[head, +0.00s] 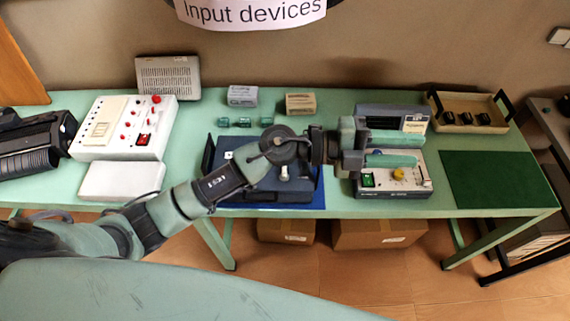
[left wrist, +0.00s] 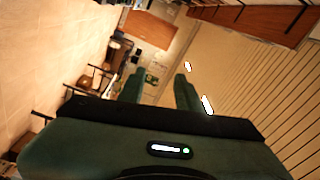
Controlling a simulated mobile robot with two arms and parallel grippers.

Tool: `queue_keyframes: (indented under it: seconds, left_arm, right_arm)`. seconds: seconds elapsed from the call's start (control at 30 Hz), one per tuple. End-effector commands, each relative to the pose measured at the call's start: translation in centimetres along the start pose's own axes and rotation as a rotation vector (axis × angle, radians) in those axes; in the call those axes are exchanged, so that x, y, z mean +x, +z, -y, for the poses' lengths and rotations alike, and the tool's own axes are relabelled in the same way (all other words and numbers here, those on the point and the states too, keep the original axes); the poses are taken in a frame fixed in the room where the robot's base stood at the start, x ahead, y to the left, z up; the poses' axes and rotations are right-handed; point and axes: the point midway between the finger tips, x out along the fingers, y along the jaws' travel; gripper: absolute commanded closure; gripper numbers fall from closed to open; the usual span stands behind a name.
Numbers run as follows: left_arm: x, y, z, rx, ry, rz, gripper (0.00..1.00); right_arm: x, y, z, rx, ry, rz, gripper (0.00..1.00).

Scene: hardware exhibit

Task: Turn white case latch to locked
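A white case (head: 120,127) with red knobs and a red switch stands at the table's left part. A flat white box (head: 121,181) lies in front of it. I cannot make out a latch on either. My left gripper (head: 418,149) reaches right across the table, in front of or over a grey-white device (head: 392,179) with a yellow knob, well to the right of the white case. Its fingers are apart with nothing between them; the left wrist view also shows them apart (left wrist: 158,90). My right gripper is not in view.
The green table (head: 350,207) also holds a dark device on a blue mat (head: 310,207), small boxes (head: 243,96), a beige tray (head: 485,127) and a dark green mat (head: 498,181). My left arm spans the front left.

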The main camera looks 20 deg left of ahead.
Motion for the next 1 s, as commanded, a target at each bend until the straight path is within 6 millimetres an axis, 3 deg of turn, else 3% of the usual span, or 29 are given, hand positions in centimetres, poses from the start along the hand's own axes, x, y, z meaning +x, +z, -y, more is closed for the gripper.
queue_keyframes:
  seconds: [0.07, 0.13, 0.23, 0.3, 0.4, 0.5, 0.67, 1.0]
  left_arm:
    - [-0.5, 0.5, -4.5, 0.093, 0.273, -0.070, 0.65]
    - [-2.5, 2.0, -8.6, 0.150, 0.528, -0.092, 0.65]
    - [-7.8, 5.8, -12.7, 0.196, 0.891, -0.054, 0.65]
    - [-12.1, 8.6, -14.0, 0.206, 1.114, 0.011, 0.65]
    - [-17.8, 11.9, -14.0, 0.198, 1.360, 0.122, 0.65]
    - [-21.6, 13.8, -13.2, 0.184, 1.512, 0.213, 0.65]
    - [-23.9, 14.8, -13.0, 0.168, 1.596, 0.268, 0.65]
    - [-24.0, 15.9, -17.9, 0.168, 1.595, 0.262, 0.65]
  right_arm:
    - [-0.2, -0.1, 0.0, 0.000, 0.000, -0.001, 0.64]
    - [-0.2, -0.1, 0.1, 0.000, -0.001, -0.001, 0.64]
    - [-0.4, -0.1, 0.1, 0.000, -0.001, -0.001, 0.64]
    - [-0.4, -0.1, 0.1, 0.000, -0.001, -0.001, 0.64]
    - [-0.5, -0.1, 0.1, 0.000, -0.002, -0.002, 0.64]
    - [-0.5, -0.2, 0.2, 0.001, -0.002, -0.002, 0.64]
    - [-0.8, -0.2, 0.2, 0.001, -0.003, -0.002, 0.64]
    - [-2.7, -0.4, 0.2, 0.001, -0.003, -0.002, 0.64]
